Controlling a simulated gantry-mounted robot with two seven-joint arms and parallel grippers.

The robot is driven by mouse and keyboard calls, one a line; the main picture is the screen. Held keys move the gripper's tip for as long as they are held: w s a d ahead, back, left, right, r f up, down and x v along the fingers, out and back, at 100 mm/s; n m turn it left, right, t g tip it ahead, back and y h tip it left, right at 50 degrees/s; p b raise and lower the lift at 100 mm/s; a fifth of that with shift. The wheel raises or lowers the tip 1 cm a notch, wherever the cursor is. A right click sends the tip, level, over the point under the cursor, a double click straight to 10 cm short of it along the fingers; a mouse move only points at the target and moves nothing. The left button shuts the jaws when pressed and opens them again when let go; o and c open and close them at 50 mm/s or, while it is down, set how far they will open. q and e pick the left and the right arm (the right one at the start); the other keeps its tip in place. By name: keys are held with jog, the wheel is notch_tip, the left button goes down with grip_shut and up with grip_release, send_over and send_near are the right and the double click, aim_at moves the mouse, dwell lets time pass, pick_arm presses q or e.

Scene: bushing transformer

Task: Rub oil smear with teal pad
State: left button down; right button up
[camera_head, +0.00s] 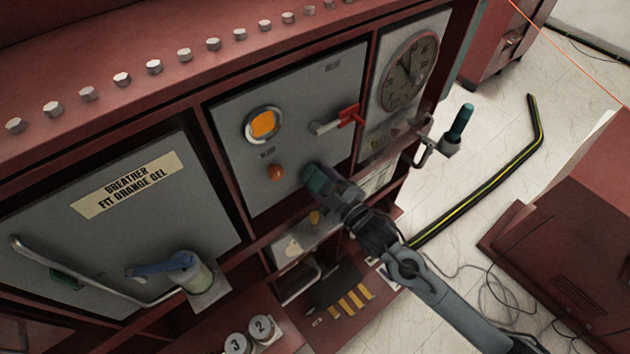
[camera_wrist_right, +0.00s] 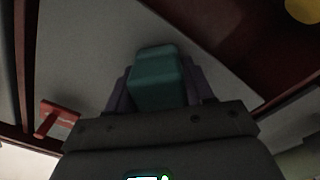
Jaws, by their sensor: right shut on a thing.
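My right gripper (camera_head: 328,186) is shut on the teal pad (camera_head: 314,177) and holds it close to the grey middle panel, below and right of the orange knob. In the right wrist view the teal pad (camera_wrist_right: 155,80) stands out between the two fingers of the gripper (camera_wrist_right: 157,92), facing the grey panel. Whether the pad touches the panel I cannot tell. I make out no clear oil smear; the panel behind the pad is hidden by the pad and gripper. My left gripper is not in view.
A red-handled lever (camera_head: 350,116) juts out above right of the pad. An orange round window (camera_head: 263,124) and orange knob (camera_head: 276,172) are to its left. A round gauge (camera_head: 409,72) and a teal-handled crank (camera_head: 455,125) are further right. Labelled cylinders (camera_head: 262,328) stand below.

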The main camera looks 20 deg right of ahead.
aim_at(322, 193)
jog(key=shift+w+d, duration=0.25)
jog(key=shift+d, duration=0.6)
jog(key=shift+w+p, duration=0.1)
jog(key=shift+p, duration=0.25)
jog(key=shift+s+a+p, duration=0.15)
jog(key=shift+s+a, duration=0.15)
jog(key=shift+a, duration=0.7)
jog(key=shift+s+a+p, duration=0.15)
jog(key=shift+s+a, duration=0.1)
jog(key=shift+a, duration=0.75)
jog(key=shift+s+r+p, duration=0.1)
jog(key=shift+s+p, duration=0.15)
jog(key=shift+p, duration=0.05)
jog(key=p+v, duration=0.1)
jog(key=v, duration=0.3)
jog(key=shift+s+d+p, duration=0.1)
jog(key=shift+p, duration=0.25)
jog(key=shift+s+d, duration=0.2)
jog(key=shift+s, duration=0.3)
jog(key=shift+s, duration=0.1)
